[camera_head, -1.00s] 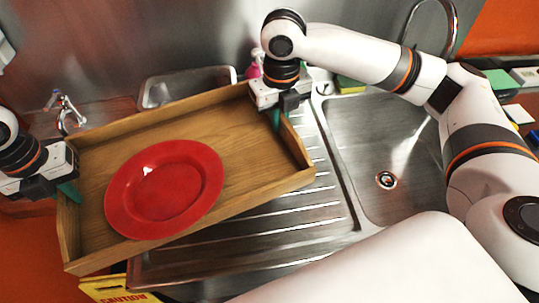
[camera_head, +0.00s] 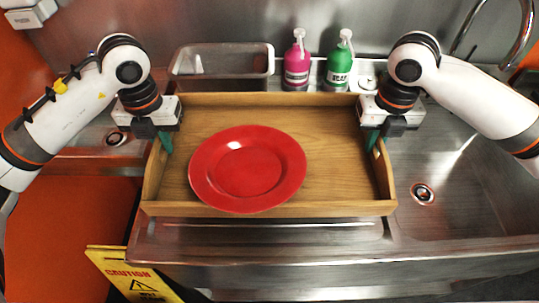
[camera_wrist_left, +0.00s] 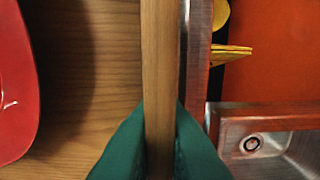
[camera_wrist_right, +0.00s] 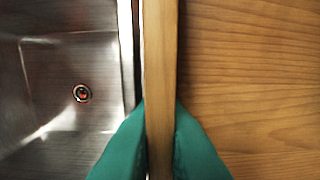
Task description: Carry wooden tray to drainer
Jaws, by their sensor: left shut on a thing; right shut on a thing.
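The wooden tray (camera_head: 330,209) is level in the head view, over the ribbed steel drainer (camera_head: 250,236) between two basins. I cannot tell whether it touches the drainer. A red plate (camera_head: 248,168) lies in the tray, left of its middle. My left gripper (camera_head: 167,142) is shut on the tray's left end wall, which shows between its green fingers in the left wrist view (camera_wrist_left: 158,80). My right gripper (camera_head: 373,140) is shut on the right end wall, also between green fingers in the right wrist view (camera_wrist_right: 160,80). The tray hides most of the drainer.
A pink bottle (camera_head: 297,65) and a green bottle (camera_head: 340,65) stand behind the tray, near a metal bin (camera_head: 221,66). A right sink basin (camera_head: 450,190) and faucet (camera_head: 522,35) lie to the right. A yellow caution sign (camera_head: 125,275) stands at front left.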

